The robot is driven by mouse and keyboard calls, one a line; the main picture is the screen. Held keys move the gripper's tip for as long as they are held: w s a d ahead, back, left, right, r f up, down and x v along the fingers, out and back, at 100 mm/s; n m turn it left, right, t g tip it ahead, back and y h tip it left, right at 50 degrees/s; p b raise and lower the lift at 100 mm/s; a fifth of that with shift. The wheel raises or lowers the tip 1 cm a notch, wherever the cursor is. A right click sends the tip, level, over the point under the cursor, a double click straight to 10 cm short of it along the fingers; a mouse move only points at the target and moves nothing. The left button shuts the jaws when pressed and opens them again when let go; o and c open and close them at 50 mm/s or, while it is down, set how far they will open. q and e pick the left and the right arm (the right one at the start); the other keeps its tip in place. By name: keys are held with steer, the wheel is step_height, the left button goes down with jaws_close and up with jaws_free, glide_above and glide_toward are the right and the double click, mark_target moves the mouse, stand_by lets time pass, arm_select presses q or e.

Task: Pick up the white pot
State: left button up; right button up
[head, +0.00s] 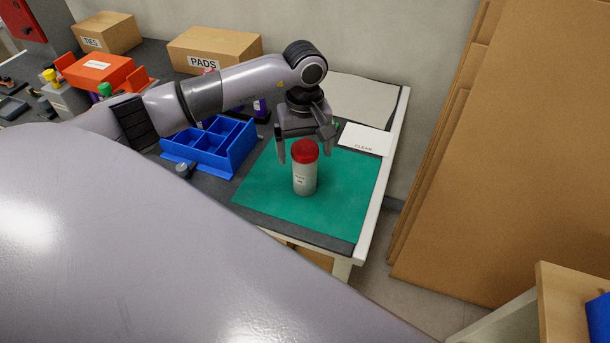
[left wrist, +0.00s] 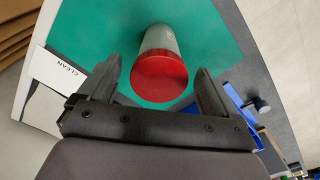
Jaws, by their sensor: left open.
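The white pot (head: 305,180) with a red lid stands upright on a green mat (head: 345,200) near the right end of the bench. My left gripper (head: 306,150) is open above and just behind the pot, its fingers pointing down. In the left wrist view the red lid (left wrist: 159,76) shows between and just beyond the two open fingers (left wrist: 160,85), with the pale pot body behind it. I cannot tell whether a finger touches the pot. My right gripper is not in view.
A blue divided bin (head: 212,147) stands left of the mat. A white card reading CLEAN (head: 364,139) lies behind the mat. Cardboard boxes (head: 215,50) and an orange bin (head: 100,72) are at the back left. Brown boards (head: 520,150) lean on the wall at right.

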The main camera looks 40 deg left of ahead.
arm_select(q)
steer(key=shift+f, duration=0.8)
steer(key=c, duration=1.6)
steer(key=shift+r, duration=0.1)
